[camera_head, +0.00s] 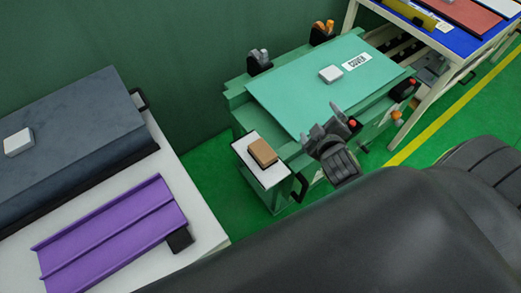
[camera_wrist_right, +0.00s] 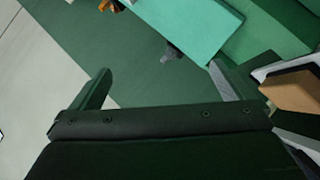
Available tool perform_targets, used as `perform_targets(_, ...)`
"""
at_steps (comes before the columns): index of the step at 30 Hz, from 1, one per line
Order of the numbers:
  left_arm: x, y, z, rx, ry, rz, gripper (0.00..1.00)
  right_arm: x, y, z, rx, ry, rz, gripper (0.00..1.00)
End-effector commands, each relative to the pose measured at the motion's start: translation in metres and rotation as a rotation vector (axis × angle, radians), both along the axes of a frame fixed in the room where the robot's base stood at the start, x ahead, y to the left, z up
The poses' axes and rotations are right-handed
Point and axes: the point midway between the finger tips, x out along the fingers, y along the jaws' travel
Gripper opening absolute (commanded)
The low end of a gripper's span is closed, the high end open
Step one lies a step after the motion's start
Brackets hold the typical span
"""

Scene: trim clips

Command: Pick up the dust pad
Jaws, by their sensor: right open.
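A tan block (camera_head: 262,152) lies on a small white-topped side shelf (camera_head: 252,171) at the near left of the green stand. A white pad (camera_head: 331,74) lies on the teal panel marked COVER (camera_head: 300,92). Another white pad (camera_head: 18,142) lies on the dark grey slab at the left. I cannot tell for sure which is the dust pad. My right gripper (camera_head: 322,124) is open and empty by the near edge of the teal panel, right of the tan block. In the right wrist view the tan block (camera_wrist_right: 296,92) shows at the right edge, outside the open fingers (camera_wrist_right: 160,82). My left gripper is out of view.
The green stand (camera_head: 238,92) carries dark and orange clamps around the teal panel. A purple channelled panel (camera_head: 112,232) and the dark slab (camera_head: 65,145) lie on a white table at left. A blue-topped table (camera_head: 440,33) stands at the back right.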

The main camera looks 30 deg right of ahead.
Motion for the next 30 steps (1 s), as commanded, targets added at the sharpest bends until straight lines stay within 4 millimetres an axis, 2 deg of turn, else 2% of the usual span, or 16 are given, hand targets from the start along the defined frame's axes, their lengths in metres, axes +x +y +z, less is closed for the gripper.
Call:
perform_targets(3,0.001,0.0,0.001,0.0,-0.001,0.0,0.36,0.033,0.004,0.041,-0.202,-0.141,0.12,1.0)
perform_targets(6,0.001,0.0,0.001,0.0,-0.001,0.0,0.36,0.055,0.015,0.075,-0.388,-0.255,0.228,1.0)
perform_targets(11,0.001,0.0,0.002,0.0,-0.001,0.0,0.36,0.079,0.044,0.124,-0.694,-0.423,0.4,1.0)
perform_targets(15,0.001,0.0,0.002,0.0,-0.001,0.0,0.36,0.091,0.078,0.155,-0.966,-0.557,0.553,1.0)
perform_targets(19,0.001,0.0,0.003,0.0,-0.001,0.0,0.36,0.095,0.111,0.173,-1.219,-0.671,0.7,1.0)
perform_targets(23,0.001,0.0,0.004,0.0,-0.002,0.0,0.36,0.094,0.143,0.177,-1.467,-0.771,0.852,1.0)
perform_targets(26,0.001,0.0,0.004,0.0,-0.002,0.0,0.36,0.091,0.164,0.173,-1.653,-0.841,0.975,1.0)
perform_targets(30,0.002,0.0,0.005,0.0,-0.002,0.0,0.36,0.086,0.186,0.158,-1.903,-0.925,1.158,1.0)
